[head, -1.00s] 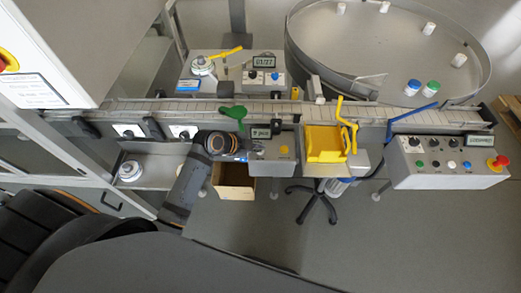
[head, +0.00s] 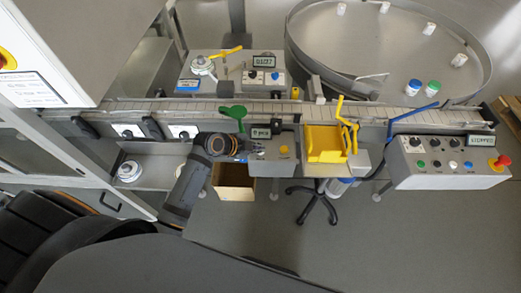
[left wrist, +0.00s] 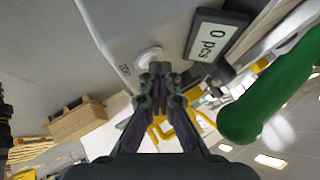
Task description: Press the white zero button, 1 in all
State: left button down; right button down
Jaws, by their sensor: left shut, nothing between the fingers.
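The white button (left wrist: 150,57) is a round disc on a grey panel in the left wrist view, beside a display (left wrist: 212,42) reading "0 pcs". My left gripper (left wrist: 160,72) is shut and empty. Its fingertips show just below the button and overlap its lower edge; I cannot tell whether they touch it. In the head view the left gripper (head: 257,148) is at the left part of the small grey counter box (head: 270,167), below its display (head: 261,132). The white button is hidden there. My right gripper is not in view.
A green lever (head: 233,113) stands close above the left gripper and beside it in the left wrist view (left wrist: 270,95). A yellow button (head: 283,150) is on the box's right. A yellow tray (head: 324,143) stands further right, an open cardboard box (head: 234,180) below.

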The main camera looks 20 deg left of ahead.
pick_arm(q)
jog(key=shift+r+p, duration=0.85)
jog(key=shift+r, duration=0.1)
jog(key=shift+r, duration=0.1)
notch_tip(320, 180, up, 5)
jog(key=p, duration=0.4)
dwell(0.5)
